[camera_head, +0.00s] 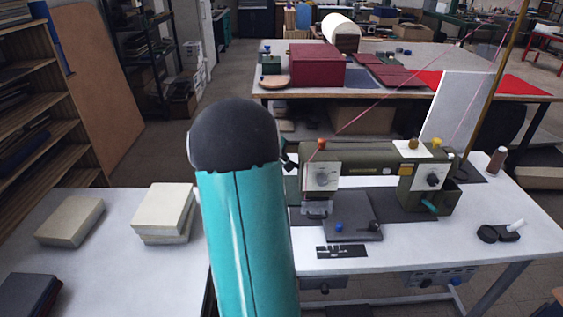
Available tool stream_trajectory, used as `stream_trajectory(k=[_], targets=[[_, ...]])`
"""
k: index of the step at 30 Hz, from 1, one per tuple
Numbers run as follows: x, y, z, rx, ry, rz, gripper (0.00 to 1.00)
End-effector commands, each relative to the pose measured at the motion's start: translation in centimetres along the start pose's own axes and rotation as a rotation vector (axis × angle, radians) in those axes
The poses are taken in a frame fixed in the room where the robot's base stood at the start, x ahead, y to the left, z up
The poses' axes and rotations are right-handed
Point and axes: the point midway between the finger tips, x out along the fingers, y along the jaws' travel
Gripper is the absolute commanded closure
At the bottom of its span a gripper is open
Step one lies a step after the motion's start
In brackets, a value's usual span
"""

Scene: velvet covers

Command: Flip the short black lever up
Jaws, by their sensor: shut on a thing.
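An olive-green sewing machine (370,160) stands on a white table to the right of my arm. A small dark part (289,158) shows at the head's left edge, beside my arm. I cannot tell whether it is the short black lever or a piece of my gripper. My teal arm link with its black rounded end fills the middle of the view and hides what lies behind it. I cannot make out my gripper's fingers.
The white table (520,215) holds a brown thread spool (496,161) and a black item (499,233) at right. At left, pale blocks (163,210) lie on another white surface. A pink thread runs up from the machine. A dark red box (317,66) sits on the table behind.

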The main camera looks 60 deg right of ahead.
Motion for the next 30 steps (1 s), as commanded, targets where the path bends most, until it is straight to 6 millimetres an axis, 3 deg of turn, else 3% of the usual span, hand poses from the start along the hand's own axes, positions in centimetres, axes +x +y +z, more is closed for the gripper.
stream_trajectory(k=[13, 14, 17, 26, 30], targets=[[-0.1, 0.1, 0.0, 0.008, 0.009, -0.007, 1.00], [-0.1, 0.1, 0.0, 0.008, 0.009, -0.007, 0.82], [-0.1, 0.1, 0.0, 0.008, 0.008, -0.007, 0.64], [-0.2, 0.1, 0.0, 0.008, 0.007, -0.007, 0.64], [-1.4, 0.2, 0.0, 0.009, 0.009, -0.005, 0.64]])
